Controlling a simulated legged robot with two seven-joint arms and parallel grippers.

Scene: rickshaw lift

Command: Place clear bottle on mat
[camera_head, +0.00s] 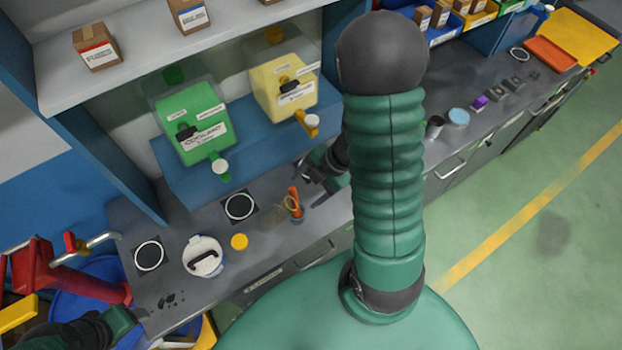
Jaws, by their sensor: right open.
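A whitish, see-through bottle (204,264) with a dark handle stands on the grey counter at lower left; it may be the clear bottle. Two dark mats with white rings lie on the counter: one mat (240,207) is behind and right of the bottle, the other mat (149,256) is to its left. Both mats look empty.
A yellow cap (239,241) and an orange-handled tool (294,203) lie near the bottle. A green dispenser (194,124) and a yellow dispenser (283,86) stand on a blue ledge (240,141) behind.

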